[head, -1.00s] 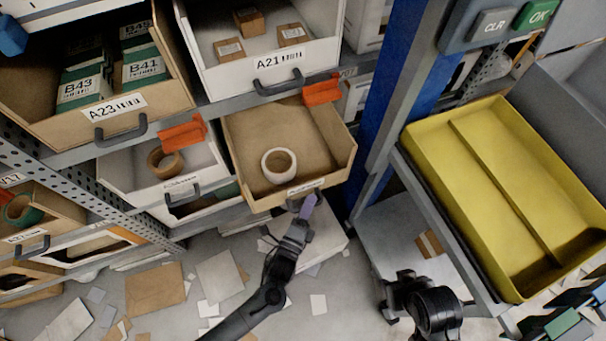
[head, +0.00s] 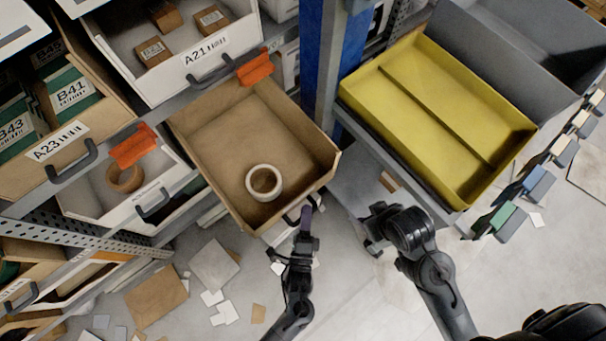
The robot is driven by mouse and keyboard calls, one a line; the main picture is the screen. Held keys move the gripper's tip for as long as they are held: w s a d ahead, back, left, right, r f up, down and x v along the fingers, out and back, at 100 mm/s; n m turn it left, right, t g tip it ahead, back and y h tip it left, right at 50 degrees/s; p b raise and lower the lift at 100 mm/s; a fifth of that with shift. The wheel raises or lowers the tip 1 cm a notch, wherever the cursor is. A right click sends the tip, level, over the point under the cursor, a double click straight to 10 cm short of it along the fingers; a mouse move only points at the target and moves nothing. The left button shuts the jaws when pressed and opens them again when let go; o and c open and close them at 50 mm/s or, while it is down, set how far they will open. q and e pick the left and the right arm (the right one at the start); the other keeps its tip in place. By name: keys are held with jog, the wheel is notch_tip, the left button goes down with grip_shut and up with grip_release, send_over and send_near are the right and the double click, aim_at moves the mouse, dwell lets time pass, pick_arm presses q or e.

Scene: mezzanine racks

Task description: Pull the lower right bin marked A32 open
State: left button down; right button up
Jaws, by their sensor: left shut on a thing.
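The lower right bin (head: 215,145) is a brown open-topped bin, pulled well out from the rack. A roll of white tape (head: 251,187) lies inside it near the front. The bin's front label faces away and I cannot read its marking. My left gripper (head: 305,217) is at the front of this bin, shut on its dark handle (head: 293,214), which is partly hidden by the fingers. My right arm is at the lower right, away from the bin. Its gripper (head: 373,246) is small and dark there, and I cannot make out whether the fingers are apart.
Bin A21 (head: 215,66) with small boxes is above, and bin A23 (head: 50,160) is at the left. A white bin (head: 110,207) with brown tape is beside the open one. Orange tags (head: 255,70) hang nearby. A yellow tray (head: 375,105) stands at the right. Papers litter the floor.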

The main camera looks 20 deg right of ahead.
pick_arm(q)
jog(key=shift+r, duration=0.1)
jog(key=c, duration=1.1)
grip_release()
jog(key=shift+s+a, duration=0.2)
jog(key=shift+s, duration=0.25)
jog(key=p+v, duration=0.2)
jog(key=v, duration=0.7)
jog(key=shift+s+f+p, duration=0.2)
jog(key=shift+s+p, duration=0.1)
jog(key=shift+s, duration=0.1)
jog(key=shift+a, duration=0.1)
